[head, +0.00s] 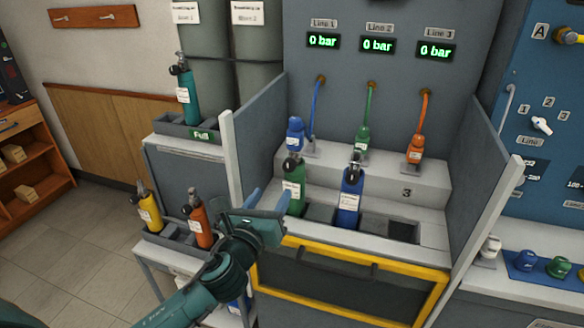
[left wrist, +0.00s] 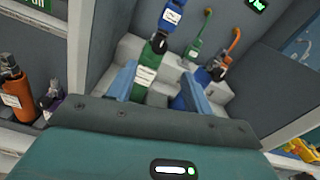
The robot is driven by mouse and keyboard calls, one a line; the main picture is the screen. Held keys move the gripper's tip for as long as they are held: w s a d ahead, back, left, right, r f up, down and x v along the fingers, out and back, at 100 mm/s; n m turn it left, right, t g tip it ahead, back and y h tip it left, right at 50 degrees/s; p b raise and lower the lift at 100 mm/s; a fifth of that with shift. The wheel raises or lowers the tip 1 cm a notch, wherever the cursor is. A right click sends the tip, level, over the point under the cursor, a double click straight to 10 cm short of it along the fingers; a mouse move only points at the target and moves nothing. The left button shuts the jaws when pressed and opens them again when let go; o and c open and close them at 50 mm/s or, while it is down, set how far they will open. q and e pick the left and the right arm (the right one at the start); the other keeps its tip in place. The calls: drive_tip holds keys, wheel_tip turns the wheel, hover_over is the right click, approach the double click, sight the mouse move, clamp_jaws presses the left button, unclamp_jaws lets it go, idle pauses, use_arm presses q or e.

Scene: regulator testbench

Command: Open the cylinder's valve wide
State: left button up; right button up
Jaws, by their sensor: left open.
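A green cylinder (head: 294,192) with a white label and a black valve (head: 293,166) on top stands in the left slot of the bench. A blue cylinder (head: 349,200) with its own black valve (head: 355,161) stands in the middle slot. My left gripper (head: 270,200) is open in front of and slightly left of the green cylinder. In the left wrist view the green cylinder (left wrist: 146,82) shows between the blue fingers (left wrist: 158,90), apparently beyond their tips; its valve (left wrist: 157,44) is above them. My right gripper is not in view.
The third slot (head: 403,231) is empty. All three displays read 0 bar. Side panels (head: 262,125) flank the bay. Yellow (head: 149,209), orange (head: 199,222) and teal (head: 188,95) cylinders stand left.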

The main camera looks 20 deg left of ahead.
sight(288, 168)
use_arm(q)
drive_tip(key=w, duration=1.1)
drive_tip(key=shift+w+d, duration=0.2)
drive_tip(key=c, duration=1)
